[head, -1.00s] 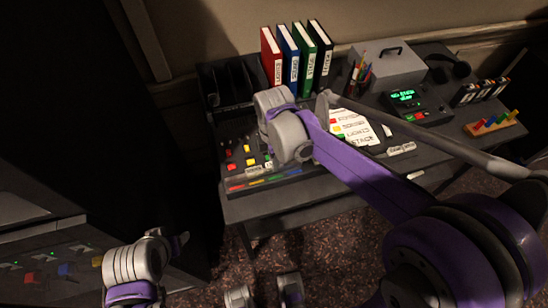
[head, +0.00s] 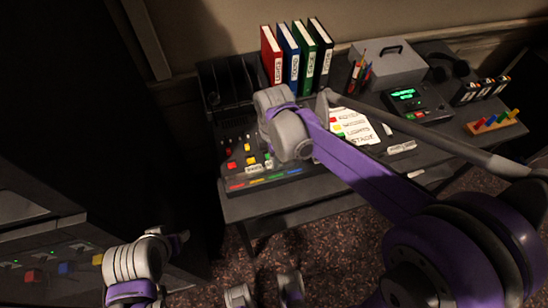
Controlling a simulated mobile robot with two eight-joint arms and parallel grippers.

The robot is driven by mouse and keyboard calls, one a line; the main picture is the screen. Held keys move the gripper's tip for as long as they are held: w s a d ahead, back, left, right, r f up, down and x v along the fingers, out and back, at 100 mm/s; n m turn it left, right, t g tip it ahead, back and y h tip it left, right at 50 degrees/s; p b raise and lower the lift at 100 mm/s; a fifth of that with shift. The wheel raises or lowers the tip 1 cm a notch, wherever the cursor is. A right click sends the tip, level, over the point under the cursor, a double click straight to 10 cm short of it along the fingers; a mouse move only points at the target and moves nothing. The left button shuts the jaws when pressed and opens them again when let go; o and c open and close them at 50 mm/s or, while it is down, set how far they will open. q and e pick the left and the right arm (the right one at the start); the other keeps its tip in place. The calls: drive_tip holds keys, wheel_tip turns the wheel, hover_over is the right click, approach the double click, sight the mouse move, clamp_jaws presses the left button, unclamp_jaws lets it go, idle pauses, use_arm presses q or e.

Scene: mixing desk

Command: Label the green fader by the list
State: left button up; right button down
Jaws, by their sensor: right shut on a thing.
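The mixing desk (head: 232,172) stands on the table with red, yellow and green fader caps. The green fader (head: 268,156) shows at the left edge of my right wrist. The list is a white sheet (head: 362,133) with coloured squares and words, partly covered by my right arm. My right gripper (head: 283,143) is over the desk, its fingers mostly hidden by the wrist. It is shut on what seems to be a small white label. Other white labels (head: 402,148) lie right of the desk. My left gripper (head: 180,241) is low at the left, away from the table; its jaws are unclear.
Red, blue, green and black binders (head: 296,55) stand behind the desk. A pencil cup (head: 358,78), a grey box (head: 387,62), a device with a green display (head: 412,103), headphones (head: 447,68) and a wooden peg rack (head: 492,122) are to the right. A grey console (head: 45,250) stands at the left.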

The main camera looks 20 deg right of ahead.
drive_tip(key=shift+f, duration=0.3)
idle(0.4)
drive_tip(key=c, duration=0.6)
unclamp_jaws()
drive_tip(key=shift+c, duration=0.2)
wheel_tip(320, 180, up, 11)
drive_tip(key=s+d+f+m+t+p, duration=0.2)
drive_tip(key=s+d+m, duration=0.1)
drive_tip(key=s+m, duration=0.4)
drive_tip(key=s+d+f+m+t+p, duration=0.2)
drive_tip(key=s+m, duration=0.5)
drive_tip(key=m, duration=0.4)
drive_tip(key=shift+d+f+t, duration=0.45)
drive_tip(key=shift+d+t, duration=0.25)
drive_tip(key=shift+d, duration=0.1)
